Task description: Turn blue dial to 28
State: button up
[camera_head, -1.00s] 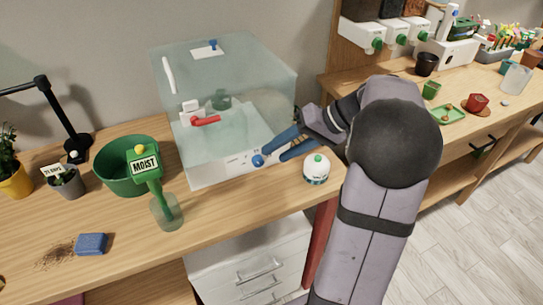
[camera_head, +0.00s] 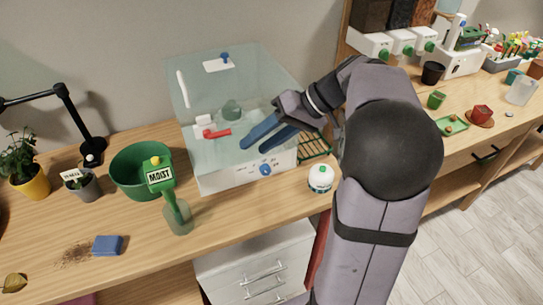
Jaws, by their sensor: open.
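The blue dial (camera_head: 265,170) is on the white front base of a clear glass-like case (camera_head: 215,110). Small marks lie around the dial, but they are too small to read. My gripper (camera_head: 252,146) is open, with its two blue fingers pointing left and down. It appears above the dial in the picture, apart from it and holding nothing. A red lever (camera_head: 217,134) shows inside the case, left of the fingers.
A white round container with a green cap (camera_head: 320,179) stands right of the case. The front middle of the bench is clear.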

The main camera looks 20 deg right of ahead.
jog(key=s+a+r+n+g+p, duration=0.2)
jog(key=s+a+r+p, duration=0.15)
jog(key=a, duration=0.25)
jog(key=m+t+h, duration=0.3)
jog(key=h, duration=0.4)
send_near(267, 171)
jog(key=shift+p+x, duration=0.5)
jog(key=shift+x, duration=3.65)
jog(key=c, duration=1.1)
